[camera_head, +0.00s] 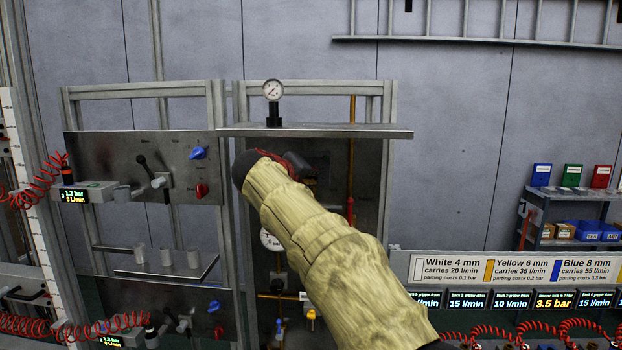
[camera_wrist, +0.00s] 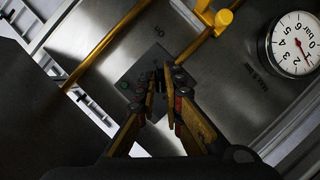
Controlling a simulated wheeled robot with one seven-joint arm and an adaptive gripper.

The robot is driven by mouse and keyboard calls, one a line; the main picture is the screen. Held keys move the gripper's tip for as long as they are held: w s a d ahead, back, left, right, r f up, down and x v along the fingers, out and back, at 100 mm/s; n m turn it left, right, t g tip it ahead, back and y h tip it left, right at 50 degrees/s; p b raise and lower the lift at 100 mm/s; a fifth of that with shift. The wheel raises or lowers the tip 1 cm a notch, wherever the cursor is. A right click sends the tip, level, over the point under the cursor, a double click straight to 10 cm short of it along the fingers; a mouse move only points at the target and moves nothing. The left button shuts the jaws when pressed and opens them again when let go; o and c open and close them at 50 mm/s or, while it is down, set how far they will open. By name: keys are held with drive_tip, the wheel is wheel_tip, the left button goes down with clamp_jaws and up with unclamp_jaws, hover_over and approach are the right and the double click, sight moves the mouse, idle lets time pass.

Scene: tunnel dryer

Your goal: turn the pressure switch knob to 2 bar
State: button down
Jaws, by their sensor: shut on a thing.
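My gripper (camera_wrist: 160,92) is in the wrist view with its two yellow-and-black fingers closed in on a small dark knob (camera_wrist: 158,78) on a grey metal panel (camera_wrist: 205,75). The fingertips cover most of the knob, so its pointer and scale cannot be read. In the head view my sleeved arm reaches up to the middle panel (camera_head: 370,200), and its dark end hides the knob. A round white pressure gauge (camera_wrist: 296,45) marked in bar, with a red needle, is at the upper right of the wrist view; I cannot read its value surely.
Yellow pipes (camera_wrist: 110,42) run across the panel near my fingers. In the head view a shelf (camera_head: 350,132) carrying a small gauge (camera_head: 272,90) lies just above my gripper. A panel with blue and red handles (camera_head: 150,165) stands to the left. Displays (camera_head: 552,300) line the lower right.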

drive_tip(key=shift+f+n+h, duration=0.25)
drive_tip(key=shift+n+h, duration=0.25)
drive_tip(key=shift+n, duration=0.3)
drive_tip(key=c, duration=1.9)
unclamp_jaws()
drive_tip(key=shift+r, duration=0.1)
drive_tip(key=v, duration=1.2)
drive_tip(key=shift+f, duration=0.25)
